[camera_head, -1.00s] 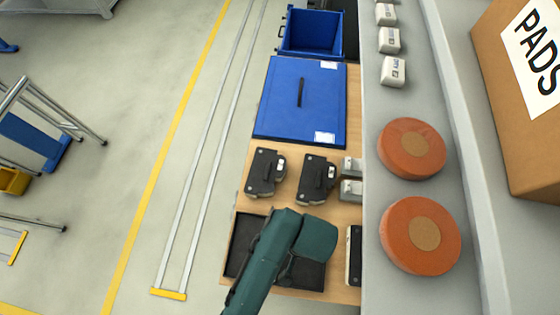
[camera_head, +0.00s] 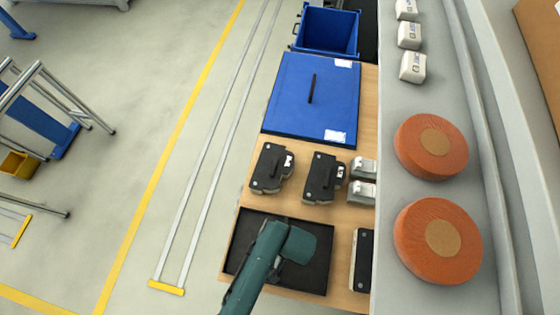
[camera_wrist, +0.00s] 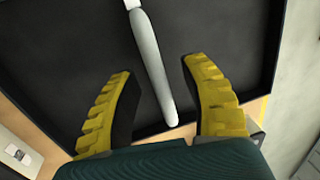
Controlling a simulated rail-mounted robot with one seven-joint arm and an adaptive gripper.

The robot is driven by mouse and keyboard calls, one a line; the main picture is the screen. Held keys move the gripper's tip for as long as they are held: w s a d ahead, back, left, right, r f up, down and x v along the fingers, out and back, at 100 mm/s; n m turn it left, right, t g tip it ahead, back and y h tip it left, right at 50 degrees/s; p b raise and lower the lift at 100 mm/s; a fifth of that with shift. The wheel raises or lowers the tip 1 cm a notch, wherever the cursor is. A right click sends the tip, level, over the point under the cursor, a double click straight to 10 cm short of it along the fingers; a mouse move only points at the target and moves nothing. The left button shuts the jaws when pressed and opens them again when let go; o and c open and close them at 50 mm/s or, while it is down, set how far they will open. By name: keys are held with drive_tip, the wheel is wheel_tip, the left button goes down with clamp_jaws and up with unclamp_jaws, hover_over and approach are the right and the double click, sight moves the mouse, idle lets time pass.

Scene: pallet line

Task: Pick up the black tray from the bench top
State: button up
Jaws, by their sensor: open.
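The black tray (camera_head: 321,262) lies flat on the wooden bench top (camera_head: 344,228) at its near end. It is shallow with a raised rim. In the wrist view the tray (camera_wrist: 60,62) fills most of the picture, and a grey bar-shaped handle (camera_wrist: 150,60) stands across its middle. My gripper (camera_wrist: 158,68) is open over the tray, with one yellow-padded finger on each side of the handle. I cannot tell whether a finger touches it. In the head view my arm covers the tray's middle and hides the fingers and handle.
Two dark devices (camera_head: 271,168) (camera_head: 323,178) sit just behind the tray, with small grey blocks (camera_head: 362,193) beside them. A black and white case (camera_head: 361,260) stands close to its right. A blue lid (camera_head: 312,98) and blue bin (camera_head: 327,30) lie farther back. Open floor is left.

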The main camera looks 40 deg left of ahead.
clamp_jaws()
drive_tip(key=shift+r, duration=0.15)
